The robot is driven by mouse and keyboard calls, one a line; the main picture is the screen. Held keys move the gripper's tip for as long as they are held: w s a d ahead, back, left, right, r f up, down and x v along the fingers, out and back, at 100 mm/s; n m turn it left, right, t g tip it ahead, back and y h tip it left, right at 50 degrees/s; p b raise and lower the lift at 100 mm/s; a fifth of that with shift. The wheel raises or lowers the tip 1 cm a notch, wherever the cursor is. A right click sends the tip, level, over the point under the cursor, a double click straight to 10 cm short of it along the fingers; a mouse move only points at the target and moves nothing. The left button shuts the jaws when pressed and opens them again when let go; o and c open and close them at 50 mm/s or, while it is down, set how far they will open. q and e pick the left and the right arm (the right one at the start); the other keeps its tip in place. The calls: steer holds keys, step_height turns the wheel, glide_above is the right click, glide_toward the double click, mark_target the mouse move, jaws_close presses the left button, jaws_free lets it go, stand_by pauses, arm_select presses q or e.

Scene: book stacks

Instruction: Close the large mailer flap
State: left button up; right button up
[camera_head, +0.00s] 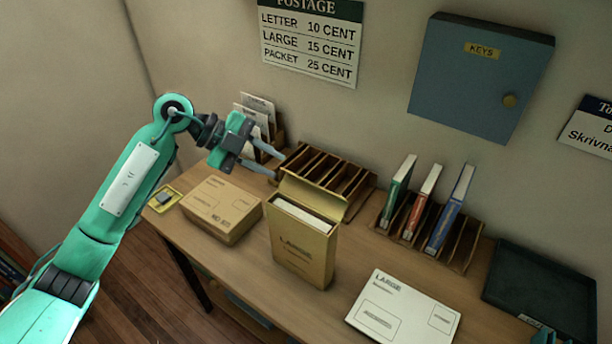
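The large mailer (300,255) is a tan upright box marked LARGE, standing on the table in the middle of the head view. Its flap (314,193) is open and stands up at the back of the mouth. White-edged contents (305,214) show inside the mouth. My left gripper (279,167) is open and empty, with its two grey fingers apart. It is up and to the left of the flap, in front of the wooden sorter in the picture, and no contact with the flap shows. Only a small teal and dark piece of my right arm shows at the bottom right.
A flat packet box (221,208) lies left of the mailer. A wooden sorter (357,203) stands behind it, and a rack with several books (464,247) is to the right. A white LARGE envelope (405,308) lies front right. A dark tray (540,290) is at far right.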

mark_target(306, 196)
arm_select(q)
steer(key=p+x, duration=0.2)
steer(key=x, duration=0.7)
steer(key=shift+d, duration=0.15)
jaws_close()
